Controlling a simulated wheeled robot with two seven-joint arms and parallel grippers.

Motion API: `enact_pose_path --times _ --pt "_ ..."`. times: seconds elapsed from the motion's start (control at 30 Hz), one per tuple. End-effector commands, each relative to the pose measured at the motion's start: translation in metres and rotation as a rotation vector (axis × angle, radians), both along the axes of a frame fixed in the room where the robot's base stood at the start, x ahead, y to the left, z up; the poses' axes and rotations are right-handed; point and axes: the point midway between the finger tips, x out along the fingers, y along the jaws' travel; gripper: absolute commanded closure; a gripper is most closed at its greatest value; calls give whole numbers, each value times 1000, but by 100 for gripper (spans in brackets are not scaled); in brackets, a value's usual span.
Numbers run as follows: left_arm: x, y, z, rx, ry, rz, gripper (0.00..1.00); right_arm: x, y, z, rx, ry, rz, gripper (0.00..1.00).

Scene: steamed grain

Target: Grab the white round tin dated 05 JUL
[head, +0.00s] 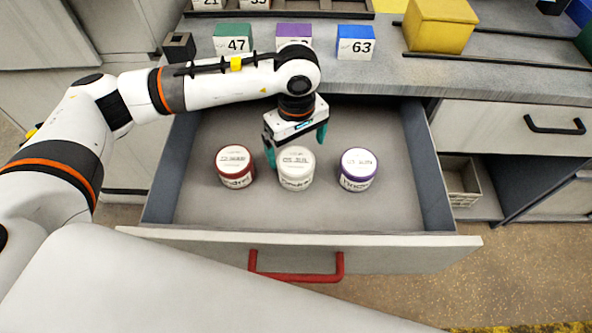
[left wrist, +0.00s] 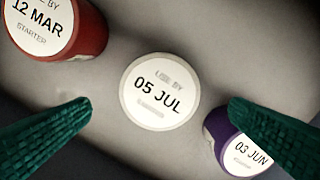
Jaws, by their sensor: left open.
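The white round tin (head: 296,170) stands upright in the middle of the open drawer. In the left wrist view its lid (left wrist: 159,93) reads "USE BY 05 JUL". My left gripper (head: 295,152) is open and points down over the tin from behind. In the left wrist view the green fingers (left wrist: 159,118) stand apart at the left and right of the picture, with the white lid between and slightly beyond them. Nothing is held. My right gripper is not in view.
A red tin (head: 236,167), labelled 12 MAR, stands left of the white tin. A purple tin (head: 357,170), labelled 03 JUN, stands to the right; the right finger overlaps it in the wrist view. The drawer (head: 400,205) has free floor around the tins. Numbered boxes (head: 356,42) stand on the counter behind.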

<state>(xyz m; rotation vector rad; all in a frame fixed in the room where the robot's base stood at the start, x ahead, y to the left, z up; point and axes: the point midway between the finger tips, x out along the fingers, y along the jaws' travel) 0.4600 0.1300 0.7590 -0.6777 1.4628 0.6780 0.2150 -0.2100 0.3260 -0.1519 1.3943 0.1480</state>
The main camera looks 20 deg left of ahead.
Motion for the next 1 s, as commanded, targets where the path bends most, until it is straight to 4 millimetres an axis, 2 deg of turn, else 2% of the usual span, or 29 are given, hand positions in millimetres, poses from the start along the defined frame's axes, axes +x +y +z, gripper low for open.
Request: enact_pose_path --times 0.1,0.43,0.7,0.93,1.0 --pt "0 0 -20 1 3 2 0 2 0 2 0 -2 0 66" --pt "0 1 -44 1 2 1 0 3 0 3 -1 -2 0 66" --pt "0 1 -82 1 2 0 0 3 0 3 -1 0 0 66" --pt "1 1 -85 -1 -1 0 0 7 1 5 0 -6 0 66" --pt "1 1 -85 -1 -1 0 10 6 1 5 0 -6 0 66"
